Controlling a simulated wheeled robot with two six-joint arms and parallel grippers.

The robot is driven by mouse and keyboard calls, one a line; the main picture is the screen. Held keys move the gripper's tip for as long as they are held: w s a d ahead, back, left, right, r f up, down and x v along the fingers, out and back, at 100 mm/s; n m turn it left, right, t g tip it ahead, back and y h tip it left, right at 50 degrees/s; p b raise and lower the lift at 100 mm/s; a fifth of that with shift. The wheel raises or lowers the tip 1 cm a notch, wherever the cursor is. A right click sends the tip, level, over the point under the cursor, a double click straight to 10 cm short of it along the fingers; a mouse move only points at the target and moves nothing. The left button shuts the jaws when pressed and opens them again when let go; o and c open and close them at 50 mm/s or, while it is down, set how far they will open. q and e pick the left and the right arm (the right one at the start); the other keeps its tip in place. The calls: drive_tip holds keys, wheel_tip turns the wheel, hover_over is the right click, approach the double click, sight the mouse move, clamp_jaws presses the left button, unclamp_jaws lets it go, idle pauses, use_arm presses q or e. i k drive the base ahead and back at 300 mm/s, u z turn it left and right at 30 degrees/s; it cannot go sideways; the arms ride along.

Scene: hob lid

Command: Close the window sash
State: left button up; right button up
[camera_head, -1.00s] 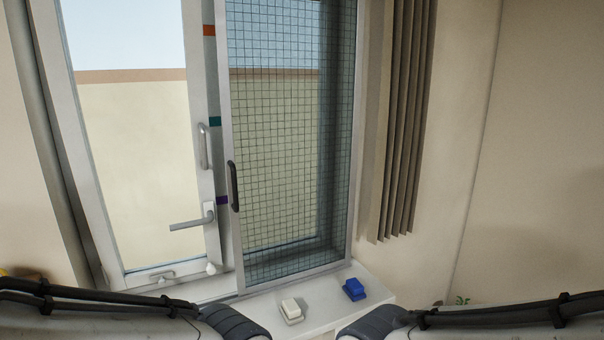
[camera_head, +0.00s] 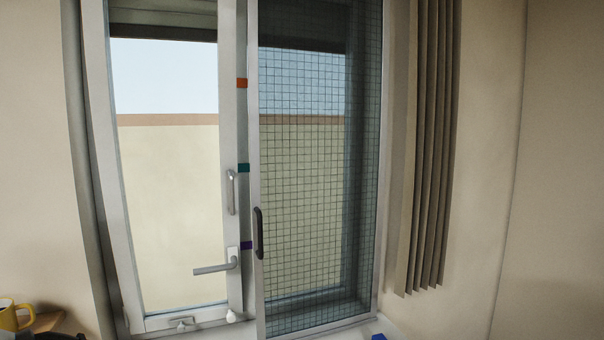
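The window sash (camera_head: 232,130) is a pale framed pane on the left side of the window. It has a lever handle (camera_head: 216,266) pointing left and an upright pull handle (camera_head: 231,192) above it. A small catch (camera_head: 182,322) sits at its bottom rail. Whether the sash stands ajar is hard to tell. A mesh screen panel (camera_head: 312,190) with a dark handle (camera_head: 259,232) covers the right side. Neither of my grippers shows in the head view.
Brown pleated curtain (camera_head: 430,150) hangs to the right of the window. A yellow mug (camera_head: 12,315) stands on a wooden surface (camera_head: 46,322) at the lower left. A blue object (camera_head: 379,337) shows at the bottom edge on the sill.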

sight(96, 18)
drive_tip(key=u, duration=0.05)
drive_tip(key=k, duration=1)
drive_tip(key=z, duration=0.9)
drive_tip(key=i, duration=0.8)
drive_tip(key=u, duration=0.5)
drive_tip(key=i, duration=0.9)
drive_tip(key=u, duration=0.75)
